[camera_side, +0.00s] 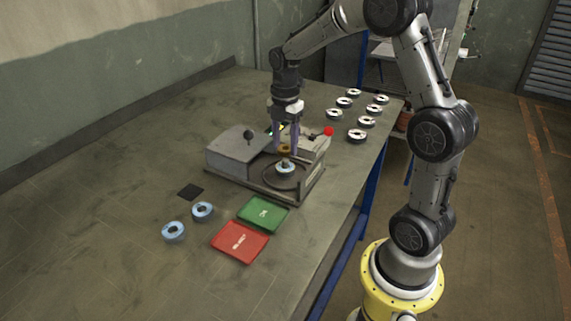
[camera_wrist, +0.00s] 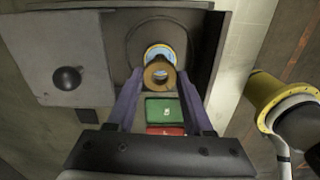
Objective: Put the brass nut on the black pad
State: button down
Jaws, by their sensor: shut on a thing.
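The brass nut (camera_wrist: 159,74) is a ring held between the two purple-grey fingers of my gripper (camera_wrist: 162,88) in the wrist view. In the side view my gripper (camera_side: 286,148) points down over the grey machine, shut on the brass nut (camera_side: 285,149). The nut is above a blue-and-white disc (camera_side: 285,168) on the machine's round plate; I cannot tell whether it touches the post there. The black pad (camera_side: 190,192) lies flat and bare on the table, left of the machine.
The grey machine (camera_side: 240,147) has a black knob and a red button (camera_side: 328,131). A green tray (camera_side: 263,227) and a red tray (camera_side: 240,255) lie in front. Two blue discs (camera_side: 202,210) are near the pad. Several dark-rimmed discs (camera_side: 357,135) stand at the back right.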

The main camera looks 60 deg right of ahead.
jog(key=shift+r, duration=0.4)
